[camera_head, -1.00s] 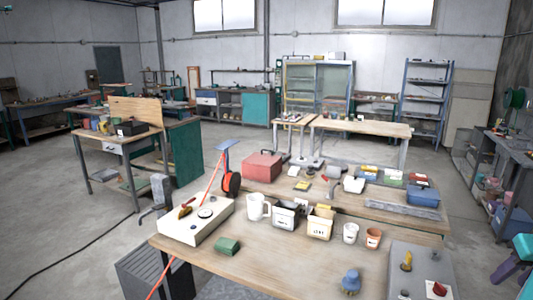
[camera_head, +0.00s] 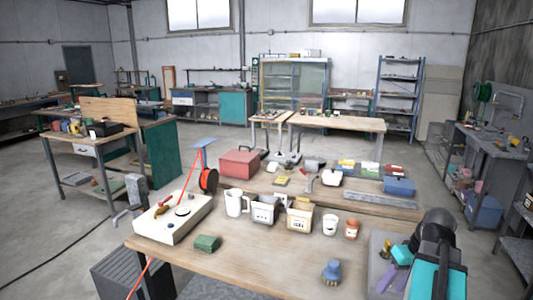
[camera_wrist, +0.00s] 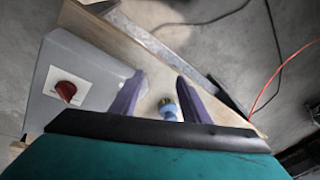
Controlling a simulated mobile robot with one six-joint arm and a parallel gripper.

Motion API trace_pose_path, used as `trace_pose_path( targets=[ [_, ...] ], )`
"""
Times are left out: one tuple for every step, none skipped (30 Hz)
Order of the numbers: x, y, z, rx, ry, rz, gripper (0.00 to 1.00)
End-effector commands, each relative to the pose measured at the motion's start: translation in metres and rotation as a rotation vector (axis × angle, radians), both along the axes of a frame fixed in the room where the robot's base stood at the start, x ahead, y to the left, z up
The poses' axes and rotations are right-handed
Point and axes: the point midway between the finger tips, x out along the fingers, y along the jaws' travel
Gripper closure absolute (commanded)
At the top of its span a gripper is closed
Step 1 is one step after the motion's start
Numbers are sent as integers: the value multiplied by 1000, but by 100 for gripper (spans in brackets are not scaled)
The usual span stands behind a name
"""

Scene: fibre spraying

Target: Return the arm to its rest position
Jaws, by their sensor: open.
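My gripper (camera_head: 397,268) is at the lower right of the head view, over the grey control box (camera_head: 376,248) at the table's right end. Its purple fingers are spread apart and hold nothing in the wrist view (camera_wrist: 160,97). My teal and black wrist hides much of the box. In the wrist view the grey box (camera_wrist: 42,88) with a red knob (camera_wrist: 66,90) lies left of the fingers. A small blue object (camera_head: 332,272) stands on the wooden table (camera_head: 262,262), left of the gripper. A blue object (camera_wrist: 168,112) shows between the fingers in the wrist view.
A white box (camera_head: 172,222), green block (camera_head: 207,243), white jug (camera_head: 236,202), labelled bins (camera_head: 299,214) and two cups (camera_head: 351,228) stand on the near table. A second table with a red case (camera_head: 237,163) is behind.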

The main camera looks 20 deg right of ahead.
Motion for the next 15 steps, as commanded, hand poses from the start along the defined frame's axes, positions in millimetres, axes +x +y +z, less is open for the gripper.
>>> trace_pose_path(
  targets=[
    [7,13,-18,16,18,25,58],
    [10,19,-27,24,27,38,58],
    [14,28,-37,34,40,54,58],
    [17,34,-46,41,50,67,58],
    [19,40,-54,49,59,78,58],
    [22,49,-65,58,73,95,58],
    [24,56,-73,64,82,106,58],
    [26,62,-81,70,92,117,58],
    [28,71,-92,78,106,131,58],
    [30,78,-100,85,115,142,58],
    [32,84,-108,90,126,153,58],
    [33,93,-118,98,139,166,58],
    [34,100,-127,103,150,176,58],
    [35,106,-134,108,159,185,58],
    [36,115,-145,114,173,199,58]
  ],
)
